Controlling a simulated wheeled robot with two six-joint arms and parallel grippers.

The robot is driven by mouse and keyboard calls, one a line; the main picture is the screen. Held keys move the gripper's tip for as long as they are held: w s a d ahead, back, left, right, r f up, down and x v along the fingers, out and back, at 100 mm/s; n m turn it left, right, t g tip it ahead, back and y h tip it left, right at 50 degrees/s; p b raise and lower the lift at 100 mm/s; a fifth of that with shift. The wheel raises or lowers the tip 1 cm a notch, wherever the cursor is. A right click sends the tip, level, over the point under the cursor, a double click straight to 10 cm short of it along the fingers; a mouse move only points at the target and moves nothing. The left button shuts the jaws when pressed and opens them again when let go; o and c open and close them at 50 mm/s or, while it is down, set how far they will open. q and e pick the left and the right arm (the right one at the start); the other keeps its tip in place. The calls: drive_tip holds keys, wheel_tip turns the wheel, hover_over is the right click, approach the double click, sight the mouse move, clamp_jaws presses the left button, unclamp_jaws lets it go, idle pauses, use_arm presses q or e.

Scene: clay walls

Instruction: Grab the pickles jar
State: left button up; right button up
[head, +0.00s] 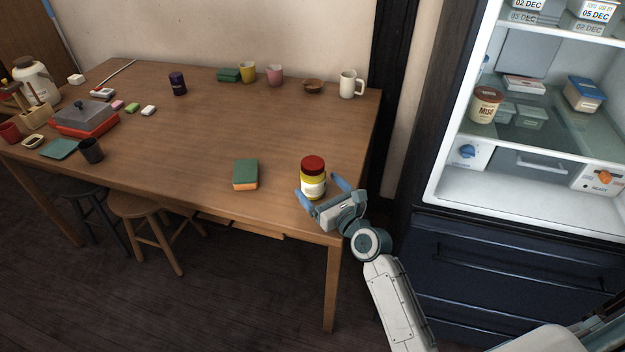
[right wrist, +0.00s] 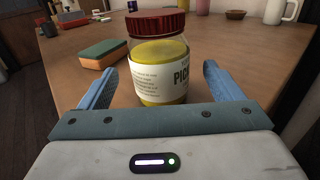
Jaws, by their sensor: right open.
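The pickles jar (head: 313,179) stands upright near the right front part of the wooden table. It has a red lid, yellow contents and a white label. In the right wrist view the jar (right wrist: 158,62) stands between the two blue fingers, with part of its label reading "PIC". My right gripper (head: 325,189) is open at the jar, one finger on each side. In the right wrist view a gap shows between the right finger and the jar; the left finger is close to it. My left gripper is not in view.
A green and orange sponge (head: 245,174) lies left of the jar. A white mug (head: 350,84), a small brown bowl (head: 313,86) and cups stand along the table's back. An open fridge (head: 530,165) stands to the right. The table's middle (head: 210,130) is clear.

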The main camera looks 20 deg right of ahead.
drive_tip(key=x, duration=0.5)
drive_tip(key=shift+b, duration=0.3)
drive_tip(key=shift+w+a, duration=0.1)
drive_tip(key=shift+w, duration=0.3)
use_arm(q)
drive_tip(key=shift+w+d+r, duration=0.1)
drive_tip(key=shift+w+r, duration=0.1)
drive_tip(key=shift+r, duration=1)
use_arm(e)
drive_tip(key=shift+r, duration=0.1)
drive_tip(key=c, duration=1)
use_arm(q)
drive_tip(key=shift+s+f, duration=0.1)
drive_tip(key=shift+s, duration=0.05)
use_arm(e)
drive_tip(key=c, duration=0.3)
drive_tip(key=shift+r, duration=0.15)
drive_tip(key=shift+c, duration=0.2)
